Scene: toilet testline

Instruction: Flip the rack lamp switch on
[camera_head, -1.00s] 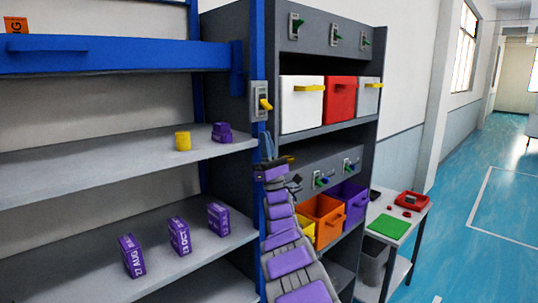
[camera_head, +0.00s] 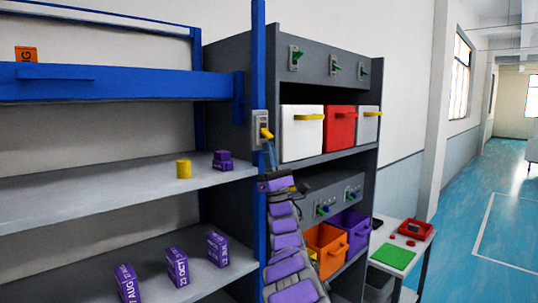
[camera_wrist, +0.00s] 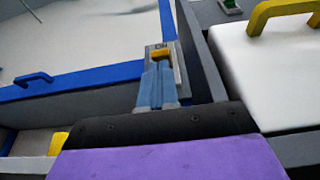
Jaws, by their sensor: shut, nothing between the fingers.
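The rack lamp switch is a grey plate (camera_head: 259,122) with a yellow lever (camera_head: 266,133), mounted on the blue rack post. The lever sticks out and tilts down in the head view. In the wrist view the yellow lever (camera_wrist: 161,54) shows just beyond the fingertips, below a small "ON" mark on the plate. My gripper (camera_head: 271,150) is shut and empty, just below the lever. Its blue fingers (camera_wrist: 157,72) point up at the switch in the wrist view and hide the lower plate. I cannot tell whether they touch the lever.
A blue shelf beam (camera_head: 110,82) with a handle lies left of the post. A white bin (camera_head: 301,137) with a yellow handle stands close on the right. Green switches (camera_head: 297,58) sit above it. The left shelf holds a yellow cylinder (camera_head: 183,169) and a purple object (camera_head: 222,161).

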